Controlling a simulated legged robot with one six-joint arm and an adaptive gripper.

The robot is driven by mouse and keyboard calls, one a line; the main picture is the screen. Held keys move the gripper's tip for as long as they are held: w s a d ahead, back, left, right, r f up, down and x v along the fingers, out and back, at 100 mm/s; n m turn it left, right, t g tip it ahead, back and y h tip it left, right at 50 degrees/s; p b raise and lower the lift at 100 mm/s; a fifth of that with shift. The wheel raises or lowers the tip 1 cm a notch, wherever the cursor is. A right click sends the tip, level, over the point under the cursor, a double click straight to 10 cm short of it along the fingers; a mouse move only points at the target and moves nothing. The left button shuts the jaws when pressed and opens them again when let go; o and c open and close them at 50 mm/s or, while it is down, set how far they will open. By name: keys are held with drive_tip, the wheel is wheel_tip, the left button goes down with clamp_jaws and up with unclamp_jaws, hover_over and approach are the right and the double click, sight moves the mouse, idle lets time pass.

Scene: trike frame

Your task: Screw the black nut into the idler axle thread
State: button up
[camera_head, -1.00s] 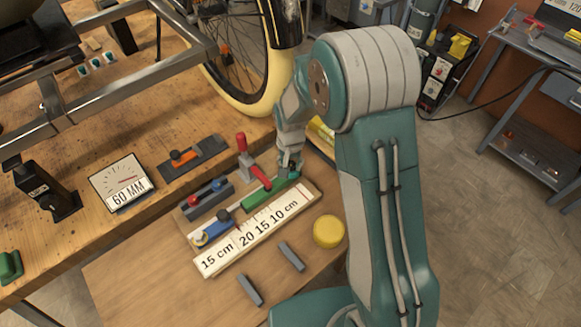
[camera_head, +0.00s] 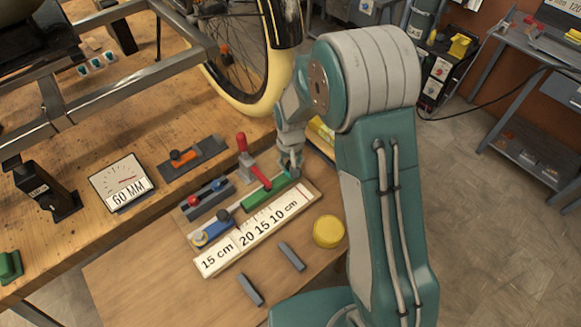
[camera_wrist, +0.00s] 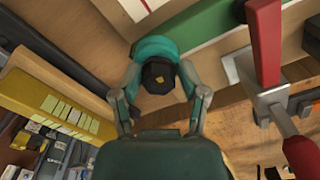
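In the wrist view, the black nut (camera_wrist: 160,77) appears as a dark round piece with a small yellow spot at its middle. My gripper's teal fingertips (camera_wrist: 158,62) curve around it from both sides and look closed on it. In the head view my gripper (camera_head: 291,172) points down at the right end of the green block (camera_head: 266,196) on the board with the printed length scale. The nut is too small to make out there. I cannot tell the idler axle thread or whether the nut touches it.
A red-handled clamp (camera_head: 252,165) stands just left of my gripper; its red lever is large in the wrist view (camera_wrist: 264,45). A yellow round piece (camera_head: 328,231) and two grey bars lie in front of the scale board (camera_head: 222,260). A wheel (camera_head: 245,90) stands behind.

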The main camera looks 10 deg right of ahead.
clamp_jaws()
drive_tip(key=shift+s, duration=0.1)
drive_tip(key=shift+f, duration=0.1)
drive_tip(key=shift+s+m, duration=0.1)
drive_tip(key=shift+m, duration=0.8)
drive_tip(key=shift+m, duration=0.8)
